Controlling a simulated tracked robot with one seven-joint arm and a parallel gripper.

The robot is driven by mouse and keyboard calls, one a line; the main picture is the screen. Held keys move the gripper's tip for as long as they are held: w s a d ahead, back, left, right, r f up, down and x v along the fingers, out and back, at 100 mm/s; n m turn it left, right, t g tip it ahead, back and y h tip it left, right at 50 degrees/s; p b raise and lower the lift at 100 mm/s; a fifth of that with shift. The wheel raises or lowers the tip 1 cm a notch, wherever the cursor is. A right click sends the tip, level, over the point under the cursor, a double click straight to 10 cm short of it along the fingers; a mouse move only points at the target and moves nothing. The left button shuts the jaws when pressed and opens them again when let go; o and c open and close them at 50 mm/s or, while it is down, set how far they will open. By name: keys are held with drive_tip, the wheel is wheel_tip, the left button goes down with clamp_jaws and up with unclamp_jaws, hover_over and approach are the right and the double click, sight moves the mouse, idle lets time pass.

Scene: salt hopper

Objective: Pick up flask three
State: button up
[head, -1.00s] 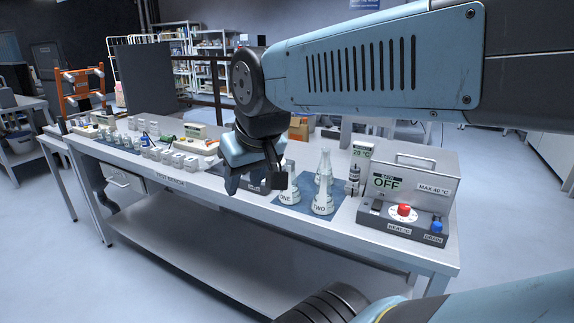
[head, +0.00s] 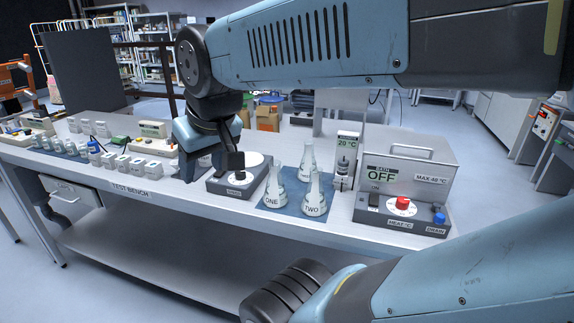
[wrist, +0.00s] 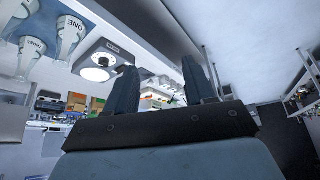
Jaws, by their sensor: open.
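Three clear conical flasks stand upright on a blue mat (head: 272,201) on the test bench. The front two read ONE (head: 274,190) and TWO (head: 315,198). My gripper (head: 212,168) is open and empty, left of the flasks, above the bench near a grey device with a white round plate (head: 252,160). In the wrist view my open fingers (wrist: 162,82) have no flask between them; flask ONE (wrist: 70,38) shows at the upper left.
Several small white containers (head: 130,165) line the bench at left. My arm crosses above the bench.

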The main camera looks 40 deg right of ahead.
drive_tip(key=shift+o, duration=1.2)
drive_tip(key=w+d+f+n+g+h, duration=0.3)
drive_tip(key=d+f, duration=0.1)
drive_tip(key=d, duration=0.5)
drive_tip(key=w+d+f+n+g+h, duration=0.2)
drive_tip(key=w+d+f+n+h, duration=0.2)
drive_tip(key=d, duration=0.5)
drive_tip(key=shift+g, duration=0.4)
drive_tip(key=n+g+h, duration=0.1)
drive_tip(key=n+h, duration=0.6)
drive_tip(key=n, duration=0.3)
approach(305, 146)
drive_tip(key=x, duration=0.6)
drive_tip(key=shift+w+d+f, duration=0.1)
drive_tip(key=shift+d+f, duration=0.1)
drive_tip(key=shift+f, duration=0.2)
drive_tip(key=shift+s+x, duration=0.1)
drive_tip(key=shift+x, duration=1.25)
drive_tip(key=shift+s+x, duration=0.15)
drive_tip(key=shift+x, duration=1.2)
drive_tip(key=shift+r, duration=0.2)
clamp_jaws()
